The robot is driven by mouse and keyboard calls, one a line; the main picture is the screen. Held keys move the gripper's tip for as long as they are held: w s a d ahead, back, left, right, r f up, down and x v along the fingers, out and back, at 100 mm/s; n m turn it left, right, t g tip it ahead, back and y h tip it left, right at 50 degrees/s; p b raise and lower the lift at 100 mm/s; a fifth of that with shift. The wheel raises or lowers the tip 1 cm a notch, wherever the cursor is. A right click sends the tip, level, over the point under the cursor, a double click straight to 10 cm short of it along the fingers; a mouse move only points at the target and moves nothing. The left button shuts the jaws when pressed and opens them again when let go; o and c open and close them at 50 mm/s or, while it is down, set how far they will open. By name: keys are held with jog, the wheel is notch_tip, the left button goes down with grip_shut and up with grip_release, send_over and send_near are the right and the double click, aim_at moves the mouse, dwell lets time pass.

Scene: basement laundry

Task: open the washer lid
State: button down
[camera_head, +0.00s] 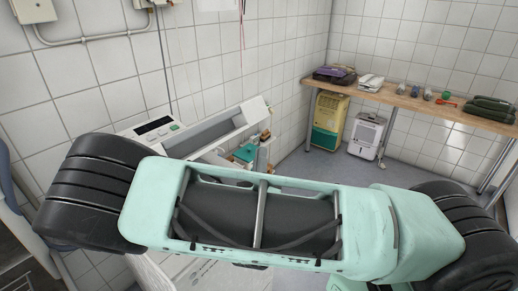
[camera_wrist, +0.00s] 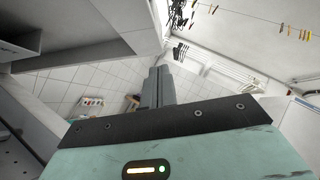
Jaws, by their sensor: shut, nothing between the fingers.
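The white washer stands behind my arm in the head view. Its control panel (camera_head: 158,130) with a dark display shows at the left. A long pale piece with a recessed face (camera_head: 222,128) slopes up to the right beside the panel; it looks like the raised washer lid, but my arm hides its lower part. In the wrist view my gripper (camera_wrist: 158,88) is shut and empty, its fingers together. A large white panel (camera_wrist: 110,25) lies close at its upper left; I cannot tell whether they touch. My gripper is hidden in the head view.
Small bottles and a teal item (camera_head: 245,153) are beside the washer. A wooden counter (camera_head: 440,104) along the right wall holds a telephone (camera_head: 371,82) and folded dark cloth (camera_head: 491,108). A yellow-green unit (camera_head: 329,120) and a white dehumidifier (camera_head: 366,136) stand under it. Some grey floor is clear.

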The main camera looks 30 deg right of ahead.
aim_at(256, 116)
jog(key=p+x, duration=0.1)
jog(key=x, duration=0.2)
jog(key=a+r+p+x, duration=0.1)
jog(key=x, duration=0.3)
jog(key=a+p+x, duration=0.1)
jog(key=x, duration=0.2)
jog(key=shift+w+d+r, duration=0.2)
jog(key=shift+w+r, duration=0.1)
jog(key=shift+r, duration=0.15)
jog(key=shift+w+r, duration=0.1)
jog(key=shift+w, duration=0.05)
